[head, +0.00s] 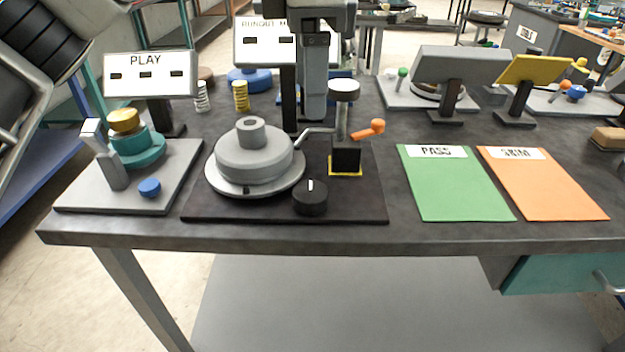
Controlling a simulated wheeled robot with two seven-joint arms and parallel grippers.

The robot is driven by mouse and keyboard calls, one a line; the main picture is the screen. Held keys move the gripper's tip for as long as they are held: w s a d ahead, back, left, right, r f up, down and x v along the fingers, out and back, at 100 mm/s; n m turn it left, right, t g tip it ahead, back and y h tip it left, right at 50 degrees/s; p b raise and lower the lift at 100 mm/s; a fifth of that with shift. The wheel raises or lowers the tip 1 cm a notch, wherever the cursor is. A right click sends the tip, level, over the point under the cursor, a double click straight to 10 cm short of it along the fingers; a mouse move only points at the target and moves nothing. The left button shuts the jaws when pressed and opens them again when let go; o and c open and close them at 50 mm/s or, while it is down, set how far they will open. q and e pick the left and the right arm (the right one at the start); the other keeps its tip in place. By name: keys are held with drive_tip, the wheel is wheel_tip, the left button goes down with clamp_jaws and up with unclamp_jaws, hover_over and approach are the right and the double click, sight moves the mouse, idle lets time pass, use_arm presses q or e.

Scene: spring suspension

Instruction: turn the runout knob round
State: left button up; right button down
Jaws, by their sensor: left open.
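The runout knob (310,197) is a black round knob with a white mark on top, at the front of a dark base plate (235,213). The mark points roughly away from me. A grey stepped disc (252,155) sits on a round plate left of it. A gauge (344,90) on a black block stands behind the knob, its thin arm reaching toward the disc. My left gripper (314,112) hangs pointing down above the back of this station, open and empty, apart from the knob. It hides part of the RUNOUT sign (262,45). My right gripper is out of view.
An orange lever (370,128) sticks out right of the gauge. The PLAY station (75,202), with a brass-topped teal part, stands at left. Green PASS (455,190) and orange (545,190) mats lie at right. Springs (241,96) stand behind. The table's front edge is just before the knob.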

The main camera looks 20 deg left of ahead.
sight(311, 190)
use_arm(q)
wheel_tip(311, 190, down, 15)
drive_tip(key=b, duration=0.3)
drive_tip(key=shift+r, duration=0.2)
drive_tip(key=c, duration=1)
